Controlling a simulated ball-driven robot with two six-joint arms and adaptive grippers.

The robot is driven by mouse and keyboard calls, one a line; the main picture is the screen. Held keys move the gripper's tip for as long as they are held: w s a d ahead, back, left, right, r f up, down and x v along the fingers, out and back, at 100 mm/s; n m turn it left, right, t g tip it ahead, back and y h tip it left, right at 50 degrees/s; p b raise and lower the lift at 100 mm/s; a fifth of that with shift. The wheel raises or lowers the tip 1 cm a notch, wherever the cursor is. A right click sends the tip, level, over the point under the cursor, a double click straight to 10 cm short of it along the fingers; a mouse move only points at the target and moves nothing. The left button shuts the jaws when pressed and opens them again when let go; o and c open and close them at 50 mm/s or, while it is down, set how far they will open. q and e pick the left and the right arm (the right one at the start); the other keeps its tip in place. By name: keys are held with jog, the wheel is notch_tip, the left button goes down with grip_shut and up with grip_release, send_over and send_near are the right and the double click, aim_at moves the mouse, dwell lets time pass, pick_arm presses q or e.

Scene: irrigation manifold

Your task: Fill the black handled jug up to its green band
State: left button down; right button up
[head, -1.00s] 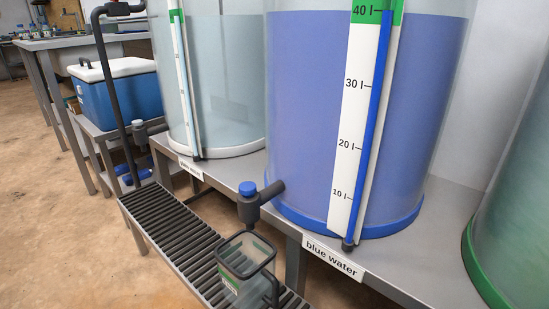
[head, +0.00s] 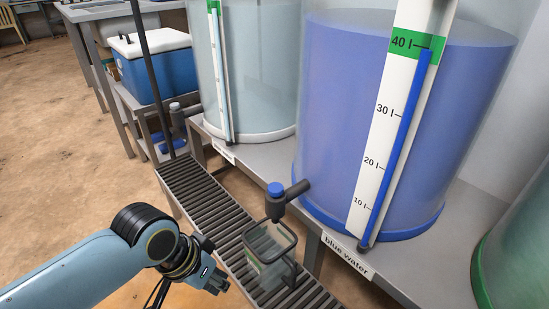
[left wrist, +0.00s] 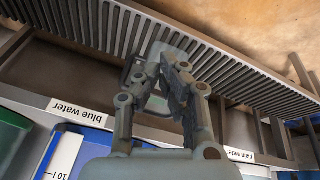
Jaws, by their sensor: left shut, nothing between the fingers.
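The jug (head: 268,256) is clear-walled with a black rim and black handle. It stands upright on the slatted rack, below the dark tap (head: 276,205) with a blue knob. A pale label with some green shows on its left side; I see no blue water in it. My left gripper (head: 217,282) is shut and empty, left of the jug and apart from it in the head view. In the left wrist view its fingers (left wrist: 170,65) partly hide the jug. The blue water tank (head: 335,110) has a blue gauge reading just under 40 l. My right gripper is not in view.
The slatted rack (head: 205,200) runs along the front of the grey tank bench (head: 235,165). A black upright post (head: 146,75) stands at its far end. A pale-water tank (head: 262,70) and a blue cooler (head: 155,70) stand farther back. The floor at left is clear.

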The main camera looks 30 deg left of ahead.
pick_arm(q)
jog(key=w+d+r+t+h+p, duration=0.1)
jog(key=w+r+t+h+p, duration=0.1)
jog(key=w+r+p, duration=0.75)
notch_tip(320, 180, up, 17)
jog(key=n+t+h+p, duration=0.1)
jog(key=t+h+p, duration=0.1)
jog(key=p, duration=0.1)
send_over(273, 184)
jog(key=shift+f, duration=0.1)
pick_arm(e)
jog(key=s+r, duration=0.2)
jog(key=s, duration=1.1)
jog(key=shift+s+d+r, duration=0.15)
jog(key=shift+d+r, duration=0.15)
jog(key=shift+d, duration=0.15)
pick_arm(q)
jog(key=shift+f, duration=0.1)
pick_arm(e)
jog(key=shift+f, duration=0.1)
pick_arm(q)
notch_tip(273, 184, down, 7)
jog(key=b, duration=0.8)
jog(key=shift+f, duration=0.8)
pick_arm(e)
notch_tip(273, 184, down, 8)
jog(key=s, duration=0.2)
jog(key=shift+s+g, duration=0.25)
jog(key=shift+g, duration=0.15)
